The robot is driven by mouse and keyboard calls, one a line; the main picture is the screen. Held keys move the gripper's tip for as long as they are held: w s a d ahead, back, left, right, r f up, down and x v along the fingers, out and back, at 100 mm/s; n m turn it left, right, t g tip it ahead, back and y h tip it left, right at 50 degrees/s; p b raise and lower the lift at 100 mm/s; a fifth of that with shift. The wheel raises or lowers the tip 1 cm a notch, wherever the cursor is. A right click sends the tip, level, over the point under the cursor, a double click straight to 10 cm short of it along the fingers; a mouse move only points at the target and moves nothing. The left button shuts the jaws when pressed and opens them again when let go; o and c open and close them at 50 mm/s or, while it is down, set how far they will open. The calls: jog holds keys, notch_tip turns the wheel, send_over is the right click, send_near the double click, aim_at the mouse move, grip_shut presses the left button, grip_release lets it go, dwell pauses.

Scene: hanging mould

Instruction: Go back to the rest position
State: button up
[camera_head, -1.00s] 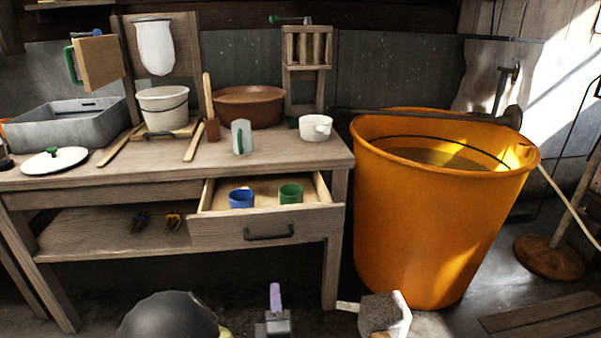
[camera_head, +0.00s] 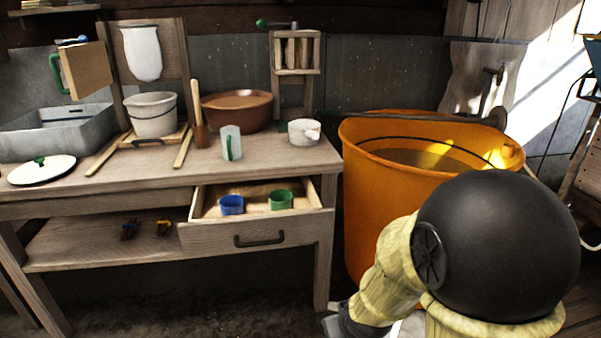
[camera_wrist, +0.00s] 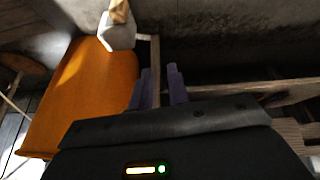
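My gripper (camera_wrist: 160,88) shows in the wrist view with its two purple fingers apart and nothing visible between them. In the head view my arm's black joint and pale yellow links fill the lower right, in front of the orange bucket (camera_head: 362,215); the fingers cannot be made out there. The bucket also shows at the left of the wrist view (camera_wrist: 85,95). The task names no object.
The wooden bench (camera_head: 100,190) has an open drawer (camera_head: 215,238) holding a blue cup (camera_head: 232,205) and a green cup (camera_head: 281,200). A pale block with a wooden handle (camera_wrist: 117,32) lies near the bucket. Floor below the bench is clear.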

jog(key=s+d+r+m+g+p, duration=0.2)
jog(key=s+d+r+m+g, duration=0.1)
jog(key=s+d+r, duration=0.3)
jog(key=w+a+r+p+v, duration=0.1)
jog(key=w+p+v, duration=0.2)
jog(key=p+v, duration=1.4)
jog(key=w+r+p+v, duration=0.1)
jog(key=w+p+v, duration=0.3)
jog(key=p+v, duration=1.4)
jog(key=shift+a+h+p, duration=0.3)
jog(key=shift+a+p, duration=0.35)
jog(key=shift+p, duration=0.15)
jog(key=shift+w, duration=0.2)
jog(key=shift+s, duration=0.2)
jog(key=shift+w, duration=0.1)
